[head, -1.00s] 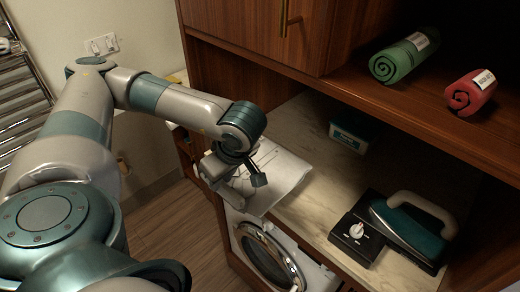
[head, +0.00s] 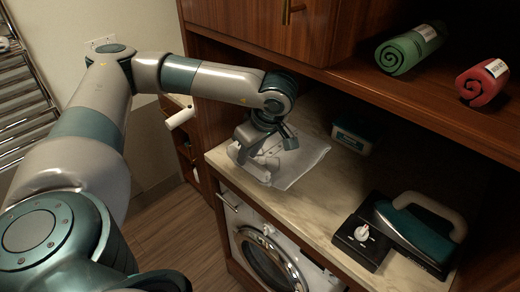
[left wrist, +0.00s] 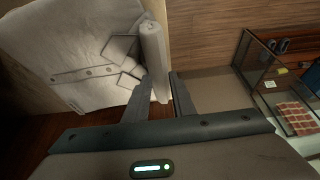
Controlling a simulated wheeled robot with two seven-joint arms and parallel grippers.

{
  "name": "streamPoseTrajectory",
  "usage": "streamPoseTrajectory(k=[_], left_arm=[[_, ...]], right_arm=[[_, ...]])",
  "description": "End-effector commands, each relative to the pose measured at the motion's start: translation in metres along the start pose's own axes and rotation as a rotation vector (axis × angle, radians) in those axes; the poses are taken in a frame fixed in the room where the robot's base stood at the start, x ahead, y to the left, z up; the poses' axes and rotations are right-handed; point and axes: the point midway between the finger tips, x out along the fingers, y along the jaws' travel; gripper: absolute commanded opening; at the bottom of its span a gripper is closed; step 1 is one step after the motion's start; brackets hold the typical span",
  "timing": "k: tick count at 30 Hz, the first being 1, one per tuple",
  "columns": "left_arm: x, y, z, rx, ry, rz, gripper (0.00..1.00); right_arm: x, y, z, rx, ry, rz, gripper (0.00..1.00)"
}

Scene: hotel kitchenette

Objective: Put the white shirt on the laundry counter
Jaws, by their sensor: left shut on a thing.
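The white shirt (head: 306,160) is a flat, folded bundle over the left end of the laundry counter (head: 318,212), a pale marble top. My left gripper (head: 272,158) is shut on the shirt's near left edge. In the left wrist view, the shirt (left wrist: 75,55) spreads to the upper left with its buttons showing, and its rolled edge lies between the fingers (left wrist: 160,95). I cannot tell whether the shirt's underside touches the counter. My right gripper is not in view.
A teal iron (head: 412,232) on a dark base stands at the counter's right. A small teal-and-white box (head: 352,138) sits at the back. Green (head: 405,52) and red (head: 483,82) rolled towels lie on the shelf above. A washing machine (head: 268,258) is below. Counter between shirt and iron is clear.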

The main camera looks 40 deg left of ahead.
Motion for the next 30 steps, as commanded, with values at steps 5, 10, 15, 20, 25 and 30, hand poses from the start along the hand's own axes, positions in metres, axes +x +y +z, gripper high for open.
streamPoseTrajectory(k=[5, 10, 15, 20, 25, 30], left_arm=[[0.001, 0.031, -0.005, -0.001, 0.001, 0.002, 0.00], [0.002, 0.041, -0.006, 0.000, -0.001, 0.002, 0.00], [0.003, 0.042, -0.006, 0.000, -0.001, 0.002, 0.00], [0.002, 0.043, -0.006, 0.000, 0.000, 0.002, 0.00], [0.011, 0.051, -0.005, -0.001, 0.001, 0.000, 0.00], [0.031, 0.051, 0.004, 0.000, 0.000, 0.001, 0.00]], right_arm=[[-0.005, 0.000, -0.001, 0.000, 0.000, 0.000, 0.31], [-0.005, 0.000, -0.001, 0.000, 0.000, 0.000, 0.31], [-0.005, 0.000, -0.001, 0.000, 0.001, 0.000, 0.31], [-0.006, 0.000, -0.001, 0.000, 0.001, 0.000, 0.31], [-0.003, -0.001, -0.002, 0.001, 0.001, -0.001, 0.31], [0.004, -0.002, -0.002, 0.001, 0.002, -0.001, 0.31]])
